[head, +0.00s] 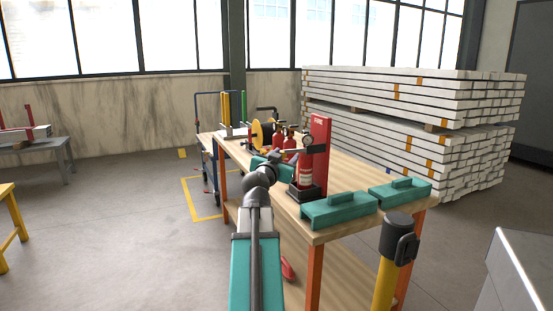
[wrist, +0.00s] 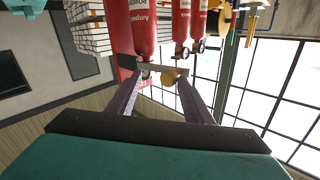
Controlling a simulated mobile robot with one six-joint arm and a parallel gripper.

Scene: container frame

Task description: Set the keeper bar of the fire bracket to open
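The fire bracket (head: 321,135) stands on the workbench, with a tall red back panel and a black base. A red extinguisher (head: 305,177) stands upright in it. In the wrist view, which is turned upside down, the extinguisher (wrist: 142,28) is at the top. The grey keeper bar (wrist: 152,67) runs sideways near the extinguisher's neck, just beyond my fingertips. A tan round knob shows by the bar, between the tips. My gripper (wrist: 160,82) is open, its two fingers apart with the knob between them in the picture. I cannot tell whether they touch it.
Two teal cases (head: 338,208) lie at the workbench's (head: 355,165) near edge. More red extinguishers (wrist: 190,22) and a yellow disc (head: 257,133) stand behind the bracket. A yellow post with a black top (head: 396,235) is at front right. Stacked white beams (head: 400,100) stand behind.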

